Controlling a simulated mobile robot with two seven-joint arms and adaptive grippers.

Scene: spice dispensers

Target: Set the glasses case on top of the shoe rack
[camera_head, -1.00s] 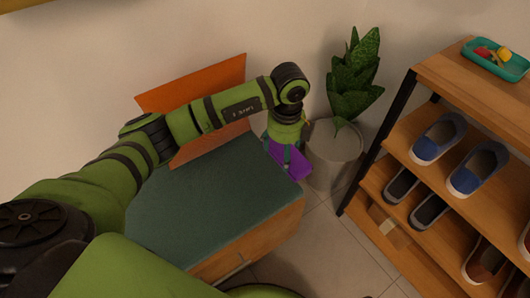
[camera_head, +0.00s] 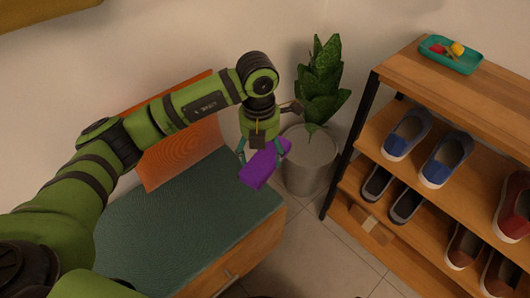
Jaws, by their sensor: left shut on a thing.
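The purple glasses case (camera_head: 262,168) is held by my left gripper (camera_head: 254,155). The gripper points down and is shut on the case, which is above the right end of the green bench cushion (camera_head: 185,235), close to the plant pot. The wooden shoe rack (camera_head: 455,100) stands at the right. Its top board carries a teal tray, and the rest of the visible top is bare. My right gripper is not in view.
The teal tray (camera_head: 433,57) with small red and yellow items sits on the rack's top at the back left. A potted plant (camera_head: 318,165) stands between bench and rack. Several shoes (camera_head: 443,160) fill the shelves. An orange panel (camera_head: 180,157) stands behind the cushion.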

